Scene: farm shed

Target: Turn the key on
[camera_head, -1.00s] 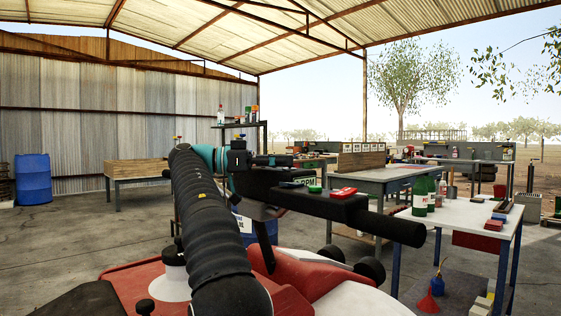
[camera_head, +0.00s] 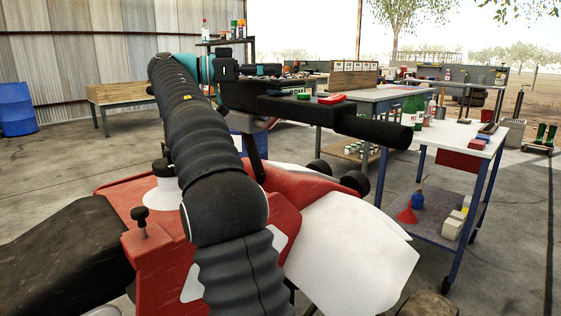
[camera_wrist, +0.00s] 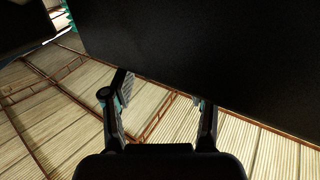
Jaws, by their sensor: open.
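I cannot make out a key in either view. In the head view, a dark console with a black bar (camera_head: 372,130) rises above the red-and-white machine (camera_head: 150,262). A red piece (camera_head: 332,98) and a small green piece (camera_head: 304,96) sit on top of the console. My arm reaches up to the console's far left side, where my gripper is hard to make out among dark parts. In the wrist view my gripper (camera_wrist: 162,88) is open and empty, its two fingers apart. A large black surface (camera_wrist: 210,50) fills the upper part there, close to the fingertips.
A white-topped workbench (camera_head: 455,138) with bottles stands at the right, a red funnel (camera_head: 407,214) on its lower shelf. A wooden box table (camera_head: 120,93) and a blue barrel (camera_head: 15,110) stand at the back left.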

